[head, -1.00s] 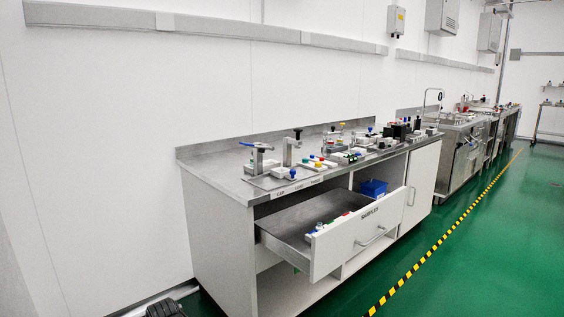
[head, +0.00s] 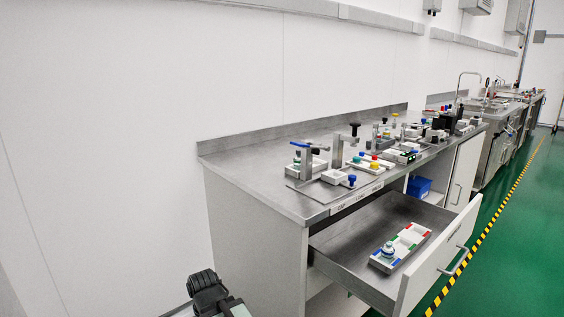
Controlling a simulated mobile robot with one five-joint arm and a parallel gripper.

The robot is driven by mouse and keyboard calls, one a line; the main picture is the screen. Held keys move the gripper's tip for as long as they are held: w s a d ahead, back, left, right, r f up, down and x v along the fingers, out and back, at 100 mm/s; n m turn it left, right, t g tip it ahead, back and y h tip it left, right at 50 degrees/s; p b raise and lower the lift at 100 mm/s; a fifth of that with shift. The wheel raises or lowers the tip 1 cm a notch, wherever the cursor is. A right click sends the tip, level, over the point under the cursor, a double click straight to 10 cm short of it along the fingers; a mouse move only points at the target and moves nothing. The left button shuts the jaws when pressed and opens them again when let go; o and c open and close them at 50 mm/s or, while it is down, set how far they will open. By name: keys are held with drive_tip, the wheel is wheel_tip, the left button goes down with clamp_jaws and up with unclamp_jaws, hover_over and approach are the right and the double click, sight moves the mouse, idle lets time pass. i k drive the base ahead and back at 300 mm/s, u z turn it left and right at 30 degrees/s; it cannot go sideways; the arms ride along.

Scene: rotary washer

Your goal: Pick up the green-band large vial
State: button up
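I cannot make out a green-banded large vial for certain. In the open drawer (head: 345,245), a pale tray (head: 405,248) with red, green and blue marks holds one small blue-topped vial (head: 388,251) at its near end. Another small vessel with a greenish tint (head: 297,160) stands under the blue-handled clamp at the bench's near end; its band is too small to read. My gripper (head: 207,287) is the dark shape at the bottom, left of the bench and well apart from the drawer and vials. Its fingers cannot be told apart.
The grey bench top (head: 260,165) carries clamps, racks with coloured caps and dark devices. The drawer front (head: 440,265) juts into the aisle. A blue bin (head: 419,187) sits on the shelf below. Green floor (head: 515,240) is free beyond the striped line.

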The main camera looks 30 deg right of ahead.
sight(297, 161)
drive_tip(key=u, duration=0.05)
drive_tip(key=i, duration=0.6)
drive_tip(key=u, duration=0.65)
